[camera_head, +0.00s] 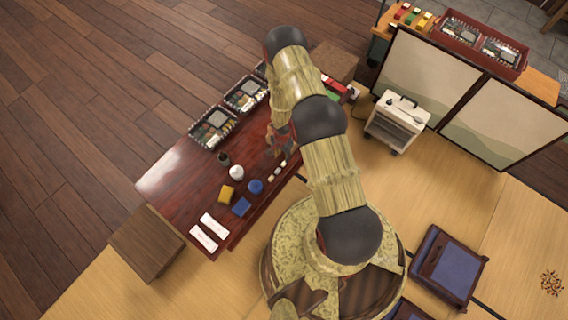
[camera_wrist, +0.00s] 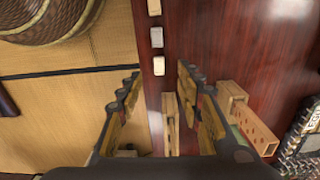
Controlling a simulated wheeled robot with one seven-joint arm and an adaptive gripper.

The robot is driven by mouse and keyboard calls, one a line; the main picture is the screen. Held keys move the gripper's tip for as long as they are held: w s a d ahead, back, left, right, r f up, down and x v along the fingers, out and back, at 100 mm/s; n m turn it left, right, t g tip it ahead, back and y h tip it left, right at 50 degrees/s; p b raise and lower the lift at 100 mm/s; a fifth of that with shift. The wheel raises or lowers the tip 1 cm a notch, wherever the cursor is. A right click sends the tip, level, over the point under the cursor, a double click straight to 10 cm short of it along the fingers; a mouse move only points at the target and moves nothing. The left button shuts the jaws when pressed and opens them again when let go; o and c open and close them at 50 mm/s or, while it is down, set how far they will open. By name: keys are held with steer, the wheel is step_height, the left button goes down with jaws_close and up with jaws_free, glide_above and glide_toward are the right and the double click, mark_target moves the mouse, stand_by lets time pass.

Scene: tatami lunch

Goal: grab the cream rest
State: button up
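Three small pale blocks, which look like the rests, lie in a row along the edge of the dark red table (camera_head: 165,183). In the wrist view the far one is a tan-cream block (camera_wrist: 154,7), the middle a greyish-white block (camera_wrist: 158,38), the near a pale cream block (camera_wrist: 159,66). Their shades are close, so I cannot tell surely which is the cream rest. My gripper (camera_wrist: 158,82) is open above the table edge, its fingertips either side of the near block's line, with nothing held. In the head view the blocks (camera_head: 277,171) sit just below my gripper.
A slim wooden piece (camera_wrist: 171,122) shows between my fingers. Tatami lies beside the table.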

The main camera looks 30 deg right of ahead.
mark_target(282, 165)
steer(key=f+b, duration=0.2)
steer(key=f, duration=0.2)
steer(key=f+b, duration=0.2)
steer(key=f, duration=0.2)
steer(key=shift+s+a+f, duration=0.1)
steer(key=shift+s+a, duration=0.05)
steer(key=shift+a, duration=0.05)
steer(key=shift+c, duration=1.2)
jaws_close()
